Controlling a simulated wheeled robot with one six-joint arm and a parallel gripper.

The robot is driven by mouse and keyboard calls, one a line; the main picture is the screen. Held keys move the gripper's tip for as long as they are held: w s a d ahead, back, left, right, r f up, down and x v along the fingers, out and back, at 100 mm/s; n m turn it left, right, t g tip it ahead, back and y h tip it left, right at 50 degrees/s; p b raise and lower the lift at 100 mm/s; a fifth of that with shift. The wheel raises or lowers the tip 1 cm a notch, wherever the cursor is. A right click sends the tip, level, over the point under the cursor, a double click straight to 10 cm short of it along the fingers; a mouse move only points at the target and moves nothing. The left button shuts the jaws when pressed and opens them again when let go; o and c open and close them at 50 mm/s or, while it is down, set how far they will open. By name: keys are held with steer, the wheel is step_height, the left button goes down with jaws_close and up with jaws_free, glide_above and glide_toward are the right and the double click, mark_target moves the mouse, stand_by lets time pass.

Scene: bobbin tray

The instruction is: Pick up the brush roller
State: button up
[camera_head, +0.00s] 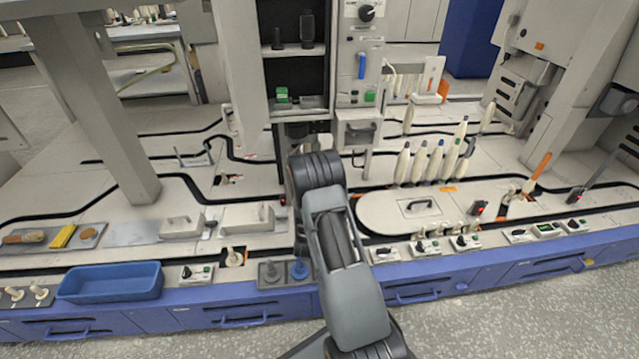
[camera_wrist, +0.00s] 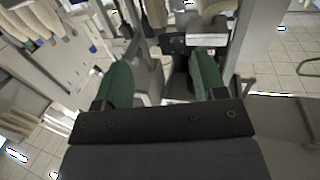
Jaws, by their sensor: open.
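A small grey tray (camera_head: 104,228) lies at the far left of the worktop in the head view. On it are a tan, brush-like piece (camera_head: 25,238), a yellow piece (camera_head: 62,236) and a small brown piece (camera_head: 88,234). The tan piece looks most like the brush roller, but it is too small to be sure. My gripper (camera_wrist: 162,62) shows in the wrist view with two green fingers spread apart and nothing between them. In the head view my arm hides it, near the machine column at centre, well to the right of the small tray.
A blue bin (camera_head: 110,283) stands at the front left edge. Lidded grey boxes (camera_head: 182,224) lie between the small tray and my arm. The machine column (camera_head: 240,80) rises behind my arm. Several cream bobbins (camera_head: 418,160) stand at the right. The wrist view also shows bobbins (camera_wrist: 30,20).

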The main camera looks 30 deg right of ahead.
steer(key=b+x, duration=0.1)
steer(key=x, duration=0.3)
steer(key=b+x, duration=0.2)
steer(key=x, duration=0.3)
steer(key=b+x, duration=0.2)
steer(key=x, duration=0.2)
steer(key=shift+w+d+f, duration=0.1)
steer(key=shift+d+f, duration=0.25)
steer(key=shift+d, duration=0.15)
steer(key=shift+c, duration=0.5)
steer(key=c, duration=0.9)
